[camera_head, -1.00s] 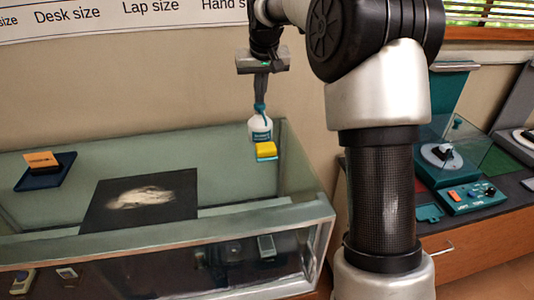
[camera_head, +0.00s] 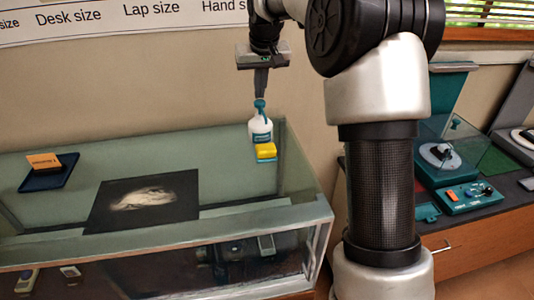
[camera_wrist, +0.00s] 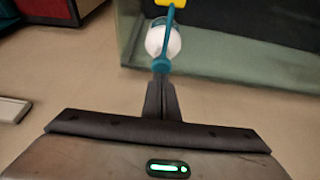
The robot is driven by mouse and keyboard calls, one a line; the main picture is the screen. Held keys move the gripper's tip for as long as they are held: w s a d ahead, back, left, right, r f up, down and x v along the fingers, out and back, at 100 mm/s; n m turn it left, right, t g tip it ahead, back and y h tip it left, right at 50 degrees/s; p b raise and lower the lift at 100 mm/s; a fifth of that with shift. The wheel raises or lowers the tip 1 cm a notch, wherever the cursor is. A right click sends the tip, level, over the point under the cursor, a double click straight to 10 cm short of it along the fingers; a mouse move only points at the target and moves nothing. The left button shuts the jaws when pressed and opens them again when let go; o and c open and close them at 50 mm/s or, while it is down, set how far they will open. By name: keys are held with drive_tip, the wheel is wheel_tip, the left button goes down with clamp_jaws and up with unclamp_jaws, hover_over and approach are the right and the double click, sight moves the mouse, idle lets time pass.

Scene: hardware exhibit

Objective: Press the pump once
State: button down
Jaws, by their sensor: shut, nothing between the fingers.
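The pump bottle (camera_head: 260,130) is white with a teal pump head (camera_head: 260,105) and a teal label. It stands upright near the right end of the glass-topped case (camera_head: 232,180). My gripper (camera_head: 261,95) is shut and empty, pointing down directly above the pump head. The tips are at or just above the head; I cannot tell whether they touch. In the wrist view, the shut fingers (camera_wrist: 161,85) line up with the teal head (camera_wrist: 162,65), and the white bottle (camera_wrist: 163,40) is partly hidden behind it.
A yellow sponge-like block (camera_head: 265,151) lies right in front of the bottle. A dark panel with a pale picture (camera_head: 145,200) and an orange block on a navy tray (camera_head: 44,163) lie to the left. A teal device (camera_head: 470,197) stands on the right-hand counter.

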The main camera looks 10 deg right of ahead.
wheel_tip(320, 180, up, 6)
drive_tip(key=p, duration=0.5)
idle(0.5)
drive_tip(key=s+r, duration=0.3)
drive_tip(key=s, duration=0.7)
drive_tip(key=s+r, duration=0.4)
drive_tip(key=s, duration=0.6)
drive_tip(key=s+f, duration=0.3)
drive_tip(key=s, duration=0.6)
drive_tip(key=s+f+t, duration=0.1)
drive_tip(key=s+f, duration=0.3)
drive_tip(key=s, duration=0.6)
drive_tip(key=shift+s+f, duration=0.2)
drive_tip(key=shift+s, duration=0.05)
